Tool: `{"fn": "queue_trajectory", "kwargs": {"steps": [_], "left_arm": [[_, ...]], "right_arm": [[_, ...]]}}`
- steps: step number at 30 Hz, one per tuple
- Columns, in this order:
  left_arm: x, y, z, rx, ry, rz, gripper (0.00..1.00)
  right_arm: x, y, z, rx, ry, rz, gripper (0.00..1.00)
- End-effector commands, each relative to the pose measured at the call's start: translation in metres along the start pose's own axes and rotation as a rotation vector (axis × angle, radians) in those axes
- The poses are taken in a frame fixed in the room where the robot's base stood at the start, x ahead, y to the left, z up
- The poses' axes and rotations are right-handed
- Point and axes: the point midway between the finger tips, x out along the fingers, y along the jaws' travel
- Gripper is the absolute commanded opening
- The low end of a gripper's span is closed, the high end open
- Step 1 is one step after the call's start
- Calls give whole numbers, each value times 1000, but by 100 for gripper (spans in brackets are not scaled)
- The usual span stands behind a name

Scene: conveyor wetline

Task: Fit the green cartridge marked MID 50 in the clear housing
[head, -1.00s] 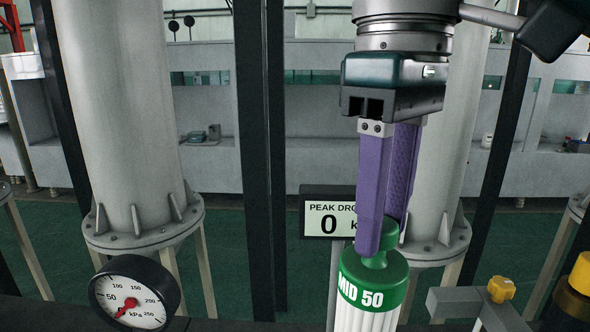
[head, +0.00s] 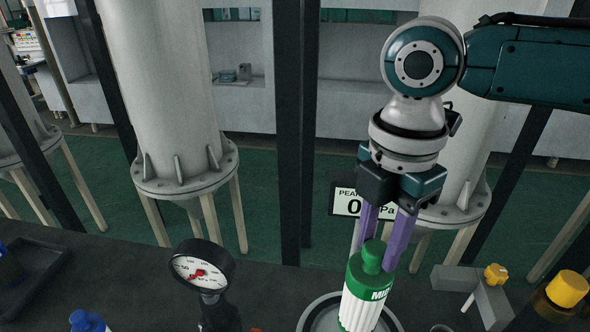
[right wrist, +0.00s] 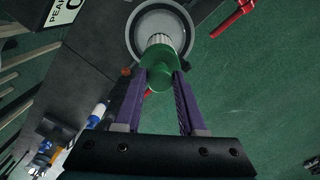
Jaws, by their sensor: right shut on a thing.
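The white pleated cartridge (head: 356,307) with a green MID 50 cap (head: 368,274) hangs near upright, tilted slightly in the head view. My right gripper (head: 384,252) is shut on the cap's knob, with purple fingers on either side. The cap also shows between the fingers in the right wrist view (right wrist: 159,73). The round rim of the housing (head: 311,313) is behind and around the cartridge's lower part at the bottom edge. In the right wrist view the housing (right wrist: 134,36) opens beyond the cartridge's lower end. Whether that end is inside cannot be told. My left gripper is not in view.
A pressure gauge (head: 202,266) stands left of the housing. A grey bracket with a yellow knob (head: 496,273) and a yellow-capped dark part (head: 567,289) are at the right. A blue-capped bottle (head: 88,321) and a dark tray (head: 30,275) are at the left. A PEAK display (head: 346,202) stands behind the gripper.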

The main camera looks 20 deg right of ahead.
Motion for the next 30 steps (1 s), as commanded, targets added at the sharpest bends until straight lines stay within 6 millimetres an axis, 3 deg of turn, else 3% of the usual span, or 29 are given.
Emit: {"fn": "queue_trajectory", "kwargs": {"steps": [14,21,30], "left_arm": [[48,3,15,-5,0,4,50],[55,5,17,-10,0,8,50],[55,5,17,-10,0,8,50]], "right_arm": [[42,0,0,1,-2,2,0],[58,0,0,3,1,0,0],[60,0,0,2,1,1,0]]}}
